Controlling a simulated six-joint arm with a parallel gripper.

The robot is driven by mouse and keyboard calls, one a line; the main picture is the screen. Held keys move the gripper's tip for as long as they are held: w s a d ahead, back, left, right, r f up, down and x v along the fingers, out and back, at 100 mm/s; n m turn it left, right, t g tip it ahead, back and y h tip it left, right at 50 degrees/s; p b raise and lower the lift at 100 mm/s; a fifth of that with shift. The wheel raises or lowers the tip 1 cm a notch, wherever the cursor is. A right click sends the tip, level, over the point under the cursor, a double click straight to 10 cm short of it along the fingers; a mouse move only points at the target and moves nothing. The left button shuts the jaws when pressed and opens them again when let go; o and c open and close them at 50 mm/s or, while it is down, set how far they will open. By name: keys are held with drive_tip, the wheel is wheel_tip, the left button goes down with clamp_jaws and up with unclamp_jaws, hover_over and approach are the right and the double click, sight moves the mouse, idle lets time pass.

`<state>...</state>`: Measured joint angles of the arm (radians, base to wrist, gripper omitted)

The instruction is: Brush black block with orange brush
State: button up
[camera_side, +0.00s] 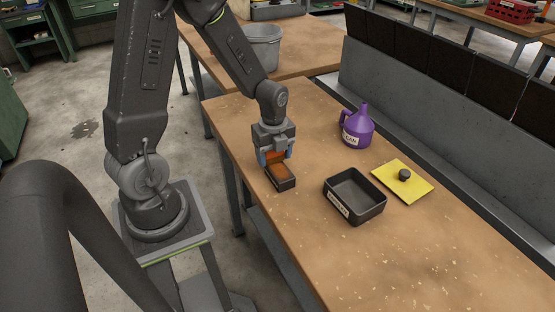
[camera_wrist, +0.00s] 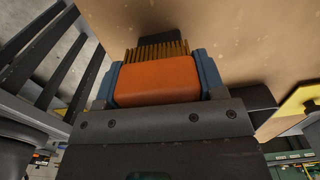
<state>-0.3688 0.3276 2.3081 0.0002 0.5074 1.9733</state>
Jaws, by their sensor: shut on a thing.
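My gripper (camera_side: 275,157) is shut on the orange brush (camera_wrist: 157,81), with a blue-grey finger on each side of its body. The brush also shows in the side view (camera_side: 276,156), low over the near left part of the table. Its tan bristles (camera_wrist: 157,50) point away from my gripper in the wrist view. The black block (camera_side: 284,184) lies on the table under the brush, and a dark part of it shows beyond the bristles in the wrist view (camera_wrist: 151,33). The bristles are at the block's top; I cannot tell whether they touch it.
A black open tray (camera_side: 343,209) with a label stands right of the block. A yellow board (camera_side: 415,189) with a small dark knob-like thing (camera_side: 404,174) lies farther right. A purple can (camera_side: 358,130) stands behind. The table front (camera_side: 400,260) is clear.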

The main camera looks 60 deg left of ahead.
drive_tip(key=shift+r, duration=3.9)
drive_tip(key=shift+d, duration=0.1)
drive_tip(key=w+d, duration=0.1)
drive_tip(key=w+d+f, duration=0.1)
drive_tip(key=d, duration=0.1)
drive_tip(key=shift+w+d+f, duration=0.15)
drive_tip(key=shift+d+f, duration=0.05)
drive_tip(key=shift+d, duration=0.05)
drive_tip(key=shift+f, duration=0.6)
drive_tip(key=f, duration=0.4)
drive_tip(key=shift+w+f, duration=0.15)
drive_tip(key=shift+w, duration=1.05)
drive_tip(key=shift+f, duration=0.7)
drive_tip(key=shift+s, duration=0.15)
